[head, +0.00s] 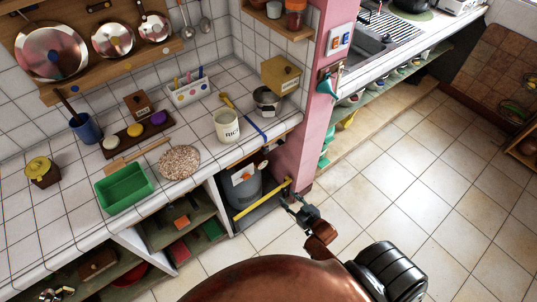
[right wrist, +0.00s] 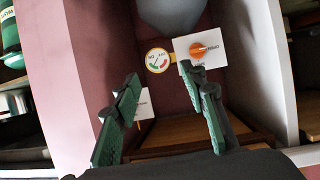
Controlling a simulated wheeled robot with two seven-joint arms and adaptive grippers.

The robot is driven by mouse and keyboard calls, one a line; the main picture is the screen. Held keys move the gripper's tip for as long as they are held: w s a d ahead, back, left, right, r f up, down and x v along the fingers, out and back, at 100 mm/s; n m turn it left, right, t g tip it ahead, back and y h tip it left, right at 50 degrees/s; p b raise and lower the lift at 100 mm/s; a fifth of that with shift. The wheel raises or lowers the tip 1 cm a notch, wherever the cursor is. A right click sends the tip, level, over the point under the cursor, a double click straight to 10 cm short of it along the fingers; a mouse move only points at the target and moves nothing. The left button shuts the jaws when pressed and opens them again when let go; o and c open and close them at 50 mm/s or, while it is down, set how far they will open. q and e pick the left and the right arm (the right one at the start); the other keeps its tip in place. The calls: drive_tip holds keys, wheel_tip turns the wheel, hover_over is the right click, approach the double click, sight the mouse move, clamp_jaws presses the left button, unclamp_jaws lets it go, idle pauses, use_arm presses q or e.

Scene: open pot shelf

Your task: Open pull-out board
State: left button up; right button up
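A low bay under the counter holds a grey cylinder (head: 243,186). A yellow bar (head: 262,199) runs across the front of this bay, close to the floor; I take it to be the front edge or handle of the pull-out board. My right gripper (head: 297,204) is near the bar's right end, beside the foot of the pink pillar. In the right wrist view, its green fingers (right wrist: 158,80) are spread with nothing between the tips. A brown wooden surface (right wrist: 190,133) lies low behind the fingers. Contact with the bar cannot be told. My left gripper is not in view.
A pink pillar (head: 303,120) stands right of the bay. A gauge (right wrist: 158,60) and an orange knob (right wrist: 198,50) show beyond the fingers. The counter above carries a green tray (head: 123,188) and a white RICE canister (head: 227,126). Tiled floor to the right is clear.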

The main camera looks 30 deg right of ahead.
sight(266, 152)
drive_tip(key=w+a+r+t+y, duration=0.1)
drive_tip(key=w+r+t, duration=0.15)
drive_tip(key=r, duration=0.75)
drive_tip(key=w+r+t, duration=0.2)
drive_tip(key=w+r, duration=0.1)
drive_tip(key=r, duration=0.8)
drive_tip(key=shift+n, duration=0.3)
drive_tip(key=w, duration=0.4)
drive_tip(key=w+a, duration=0.1)
drive_tip(key=w, duration=0.1)
drive_tip(key=shift+w+r+b, duration=0.2)
drive_tip(key=shift+w+b, duration=0.1)
drive_tip(key=shift+b, duration=0.1)
drive_tip(key=shift+w+a, duration=0.1)
drive_tip(key=shift+w, duration=0.55)
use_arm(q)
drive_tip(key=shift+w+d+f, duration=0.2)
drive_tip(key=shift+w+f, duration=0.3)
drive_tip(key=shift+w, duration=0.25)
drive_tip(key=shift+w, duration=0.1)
use_arm(e)
drive_tip(key=shift+c, duration=0.4)
drive_tip(key=shift+c, duration=0.7)
clamp_jaws()
